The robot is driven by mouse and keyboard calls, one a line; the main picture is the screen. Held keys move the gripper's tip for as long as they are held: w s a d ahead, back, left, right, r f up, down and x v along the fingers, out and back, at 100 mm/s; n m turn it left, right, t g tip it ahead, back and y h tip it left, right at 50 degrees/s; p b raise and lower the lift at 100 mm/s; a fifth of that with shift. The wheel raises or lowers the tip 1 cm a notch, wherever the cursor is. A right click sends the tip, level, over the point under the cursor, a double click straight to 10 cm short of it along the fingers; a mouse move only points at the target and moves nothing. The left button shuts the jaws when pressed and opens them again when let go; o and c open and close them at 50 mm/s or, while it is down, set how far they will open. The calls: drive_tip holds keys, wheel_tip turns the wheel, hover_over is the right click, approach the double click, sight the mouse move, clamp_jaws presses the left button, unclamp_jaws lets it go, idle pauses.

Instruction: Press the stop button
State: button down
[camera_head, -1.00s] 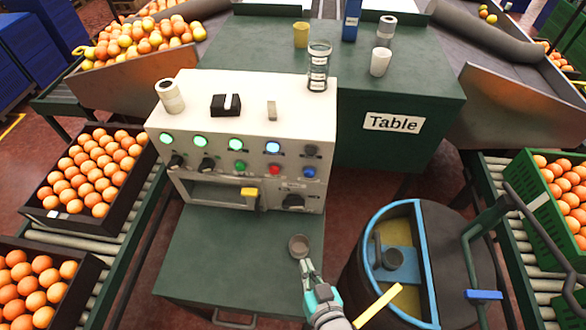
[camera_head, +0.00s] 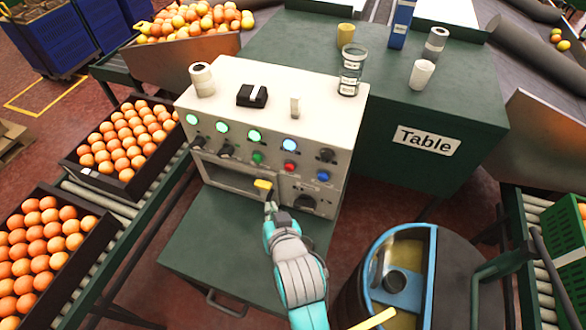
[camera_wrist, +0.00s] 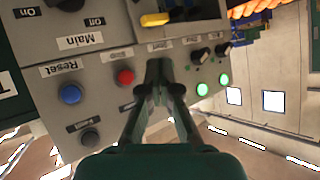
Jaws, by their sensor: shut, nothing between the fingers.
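The red button (camera_head: 290,167) is on the front of the cream control box (camera_head: 222,86), between a green button (camera_head: 257,158) and a blue button (camera_head: 323,175). In the wrist view the red button (camera_wrist: 125,77) has a small label beside it, too blurred to read surely; the blue button (camera_wrist: 71,93) is labelled Reset. My gripper (camera_head: 271,206) is shut and empty, in front of the box, below the red button and close to the yellow handle. In the wrist view my fingertips (camera_wrist: 159,72) lie just right of the red button, apart from it. The green button is hidden there, apparently behind my fingers.
Several lit green lamps and black knobs surround the buttons. The yellow handle (camera_head: 263,184) sticks out near my fingers. A green shelf (camera_head: 205,245) lies below the box. A blue-rimmed drum (camera_head: 433,280) stands at right, and orange crates (camera_head: 70,255) at left.

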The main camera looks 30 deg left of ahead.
drive_tip(key=w+a, duration=0.2)
drive_tip(key=w, duration=0.6)
drive_tip(key=shift+w, duration=0.3)
drive_tip(key=shift+w, duration=0.15)
idle(1.5)
drive_tip(key=shift+w+a, duration=0.15)
drive_tip(key=shift+w, duration=0.1)
drive_tip(key=shift+w+a, duration=0.1)
drive_tip(key=shift+w, duration=0.45)
idle(0.9)
drive_tip(key=shift+s, duration=0.15)
drive_tip(key=shift+s+d, duration=0.2)
drive_tip(key=shift+s, duration=0.6)
drive_tip(key=shift+s+d, duration=0.2)
drive_tip(key=shift+s, duration=0.6)
drive_tip(key=shift+s+d, duration=0.2)
drive_tip(key=shift+s, duration=0.65)
drive_tip(key=shift+s+d, duration=0.2)
drive_tip(key=shift+s, duration=0.6)
